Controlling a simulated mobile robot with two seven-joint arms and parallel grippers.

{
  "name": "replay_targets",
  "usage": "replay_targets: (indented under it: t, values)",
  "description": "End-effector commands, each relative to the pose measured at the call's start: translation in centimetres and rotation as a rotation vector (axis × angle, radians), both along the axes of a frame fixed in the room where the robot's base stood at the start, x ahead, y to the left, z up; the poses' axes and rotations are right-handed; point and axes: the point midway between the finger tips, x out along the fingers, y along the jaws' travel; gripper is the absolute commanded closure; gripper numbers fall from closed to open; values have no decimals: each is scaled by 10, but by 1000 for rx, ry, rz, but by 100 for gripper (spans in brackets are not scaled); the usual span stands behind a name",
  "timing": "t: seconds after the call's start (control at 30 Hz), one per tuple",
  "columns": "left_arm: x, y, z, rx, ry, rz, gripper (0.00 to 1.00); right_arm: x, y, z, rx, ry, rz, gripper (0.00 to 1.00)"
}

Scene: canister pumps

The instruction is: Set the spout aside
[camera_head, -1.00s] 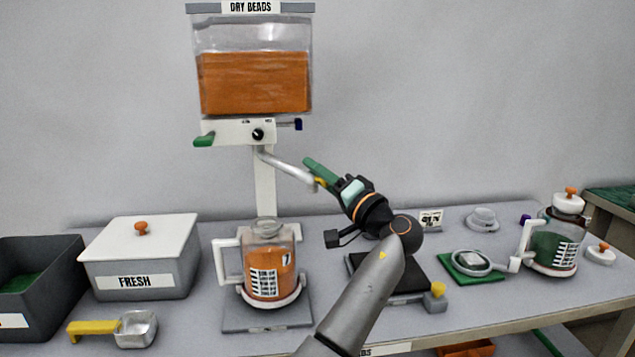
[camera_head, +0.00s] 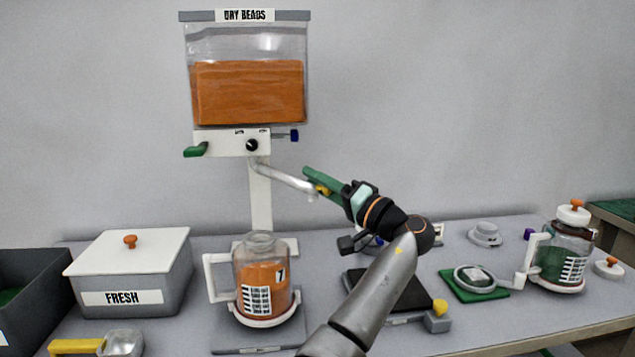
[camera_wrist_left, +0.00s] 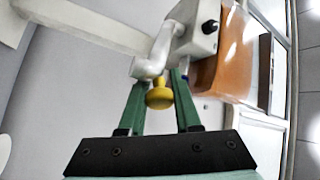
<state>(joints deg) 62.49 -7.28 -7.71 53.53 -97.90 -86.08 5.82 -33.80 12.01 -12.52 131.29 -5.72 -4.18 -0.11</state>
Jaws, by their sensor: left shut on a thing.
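The spout (camera_head: 287,177) is a pale bent pipe under the dry-beads dispenser. It slants down to the right, its end above and right of the jar with orange beads (camera_head: 262,291). My left gripper (camera_head: 319,186) has its green fingers around the yellow knob (camera_wrist_left: 158,96) at the spout's outer end and is shut on it. In the left wrist view the spout (camera_wrist_left: 154,60) runs up from the knob to the white valve block (camera_wrist_left: 195,36). The far finger is partly hidden in the head view. My right gripper is not in view.
The dispenser hopper (camera_head: 248,85) stands above the jar. A lidded FRESH box (camera_head: 132,271) and a scoop (camera_head: 115,343) are at the left. A dark pad (camera_head: 412,293), a green mat (camera_head: 473,293) and a green-bead jar (camera_head: 561,258) are at the right.

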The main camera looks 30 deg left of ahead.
Motion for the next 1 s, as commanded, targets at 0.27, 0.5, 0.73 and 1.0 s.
replay_targets:
  t: [0.27, 0.5, 0.73, 1.0]
  values:
    - [-1, 3, -2, -4, 5, 7, 50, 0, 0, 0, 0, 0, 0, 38]
    - [0, 1, -1, -2, 3, 3, 38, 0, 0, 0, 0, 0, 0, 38]
    - [-1, -8, -2, -1, 2, -1, 38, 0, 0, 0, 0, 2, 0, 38]
    - [-10, -59, -13, -1, 5, -2, 38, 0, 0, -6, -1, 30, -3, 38]
